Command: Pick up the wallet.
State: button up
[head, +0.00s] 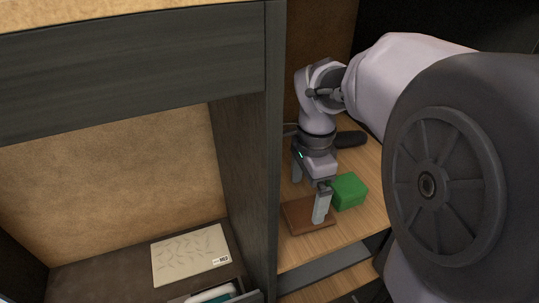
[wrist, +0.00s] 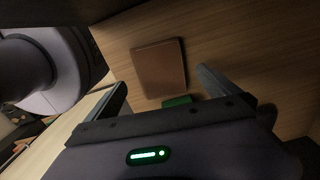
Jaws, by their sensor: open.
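The wallet is a flat brown rectangle (head: 298,218) lying on the wooden shelf in the head view. It also shows in the wrist view (wrist: 160,68), ahead of the fingers. My gripper (head: 308,196) is open, with nothing between its fingers, and points down at the shelf. In the head view one finger overlaps the wallet's right part, and I cannot tell whether they touch. In the wrist view the two fingers (wrist: 162,84) are spread wide, with the wallet beyond and between them.
A green box (head: 349,191) stands right beside the wallet; a bit of it shows in the wrist view (wrist: 177,101). A dark rounded object (head: 350,139) lies behind. A dark upright panel (head: 256,150) borders the shelf on the left. A patterned flat item (head: 190,255) lies in the left compartment.

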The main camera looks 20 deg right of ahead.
aim_at(301, 213)
jog(key=f, duration=0.3)
jog(key=a+f, duration=0.1)
jog(key=f, duration=0.1)
jog(key=shift+d+f, duration=0.1)
jog(key=shift+f, duration=0.35)
jog(key=c, duration=1.3)
jog(key=shift+r, duration=0.1)
jog(key=r, duration=0.3)
jog(key=shift+s+r, duration=0.25)
jog(key=shift+r, duration=0.05)
jog(key=s+r+b, duration=0.1)
jog(key=s, duration=1.4)
jog(key=shift+s+a+r, duration=0.15)
jog(key=shift+s+a, duration=0.05)
jog(key=shift+a, duration=0.1)
